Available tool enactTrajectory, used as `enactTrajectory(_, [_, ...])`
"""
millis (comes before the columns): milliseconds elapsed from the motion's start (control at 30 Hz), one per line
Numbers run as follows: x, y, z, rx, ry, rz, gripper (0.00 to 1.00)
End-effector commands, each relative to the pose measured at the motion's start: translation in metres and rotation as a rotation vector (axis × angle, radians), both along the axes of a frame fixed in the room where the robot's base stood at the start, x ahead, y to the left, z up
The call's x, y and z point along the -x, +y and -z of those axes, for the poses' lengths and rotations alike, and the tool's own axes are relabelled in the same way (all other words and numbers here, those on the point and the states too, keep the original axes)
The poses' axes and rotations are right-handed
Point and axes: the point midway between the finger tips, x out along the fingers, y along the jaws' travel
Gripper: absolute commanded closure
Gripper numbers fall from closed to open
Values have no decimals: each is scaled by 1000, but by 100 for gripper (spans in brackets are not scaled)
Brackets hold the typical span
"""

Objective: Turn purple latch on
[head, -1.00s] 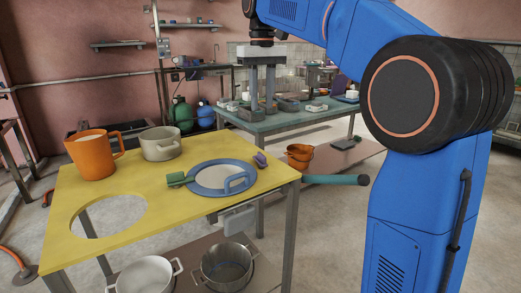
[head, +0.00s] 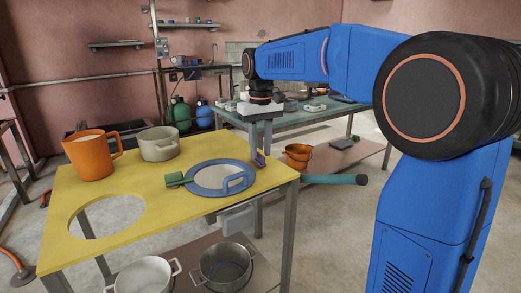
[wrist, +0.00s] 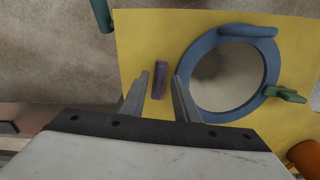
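The purple latch (head: 260,159) stands at the right edge of the yellow table (head: 130,190), beside a blue ring-shaped lid (head: 211,190) with a handle. In the wrist view the latch (wrist: 159,80) appears between the two fingers of my gripper (wrist: 161,76), with a gap on each side. My gripper (head: 260,146) is open, empty and pointing down over the latch. Whether the fingertips reach down to the latch's height is hard to tell. A green latch (head: 175,180) sits on the lid's left side; it also shows in the wrist view (wrist: 285,94).
An orange mug (head: 88,156) and a grey pot (head: 159,145) stand at the table's back left. A round hole (head: 105,215) opens at the front left. A teal-green bar (head: 335,180) sticks out right of the table. Pots stand on the lower shelf.

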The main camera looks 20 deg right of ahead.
Motion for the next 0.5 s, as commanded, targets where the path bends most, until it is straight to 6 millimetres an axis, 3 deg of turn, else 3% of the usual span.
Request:
enactTrajectory(367, [0,0,5,0,0,0,72])
enactTrajectory(500, [0,0,5,0,0,0,100])
